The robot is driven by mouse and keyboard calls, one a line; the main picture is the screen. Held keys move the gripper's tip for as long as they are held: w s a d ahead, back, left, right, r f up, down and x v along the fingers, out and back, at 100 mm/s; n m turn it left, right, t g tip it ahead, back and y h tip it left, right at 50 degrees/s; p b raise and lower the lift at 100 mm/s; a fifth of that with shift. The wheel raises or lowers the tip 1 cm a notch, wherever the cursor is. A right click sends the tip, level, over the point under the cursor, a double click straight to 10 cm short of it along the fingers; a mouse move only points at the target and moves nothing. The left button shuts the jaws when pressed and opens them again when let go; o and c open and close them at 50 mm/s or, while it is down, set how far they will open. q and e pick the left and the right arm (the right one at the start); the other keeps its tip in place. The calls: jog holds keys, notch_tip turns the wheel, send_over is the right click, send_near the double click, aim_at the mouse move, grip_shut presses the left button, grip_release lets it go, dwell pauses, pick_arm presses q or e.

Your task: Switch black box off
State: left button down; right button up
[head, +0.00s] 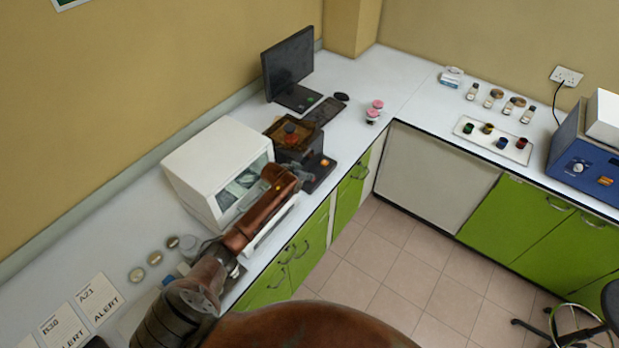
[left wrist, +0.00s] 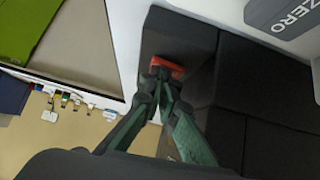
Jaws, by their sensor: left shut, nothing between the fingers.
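The black box (head: 292,153) stands on the left counter, between the white machine and the monitor. In the left wrist view its dark casing (left wrist: 178,35) fills much of the middle, with a red switch (left wrist: 168,66) on it. My left gripper (head: 306,179) is at the front of the box, partly covering it. In the left wrist view the left gripper (left wrist: 160,84) is shut and empty, its fingertips right at the red switch and hiding part of it. I cannot tell whether they touch it. My right gripper is not in view.
A white machine (head: 208,165) with a window stands close beside my left arm. Behind the box are a monitor (head: 288,66) and keyboard (head: 323,111). Pink-topped containers (head: 374,108) stand near the counter corner. A sample tray (head: 484,145) and a blue device (head: 575,150) are farther right.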

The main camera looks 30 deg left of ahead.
pick_arm(q)
jog(key=shift+s+a+f, duration=0.2)
jog(key=shift+a+f, duration=0.1)
jog(key=shift+a, duration=0.35)
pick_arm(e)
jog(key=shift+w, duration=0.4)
pick_arm(q)
jog(key=shift+w+r+p, duration=0.1)
jog(key=shift+r+p, duration=0.35)
jog(key=shift+p, duration=0.05)
jog(key=r+p, duration=0.1)
jog(key=r, duration=0.1)
jog(key=r+p, duration=0.2)
jog(key=shift+w+a, duration=0.1)
jog(key=shift+a, duration=0.1)
jog(key=b+v, duration=0.1)
jog(key=v, duration=0.8)
jog(key=shift+s+a+r, duration=0.15)
jog(key=shift+s+a, duration=0.05)
jog(key=shift+s, duration=0.1)
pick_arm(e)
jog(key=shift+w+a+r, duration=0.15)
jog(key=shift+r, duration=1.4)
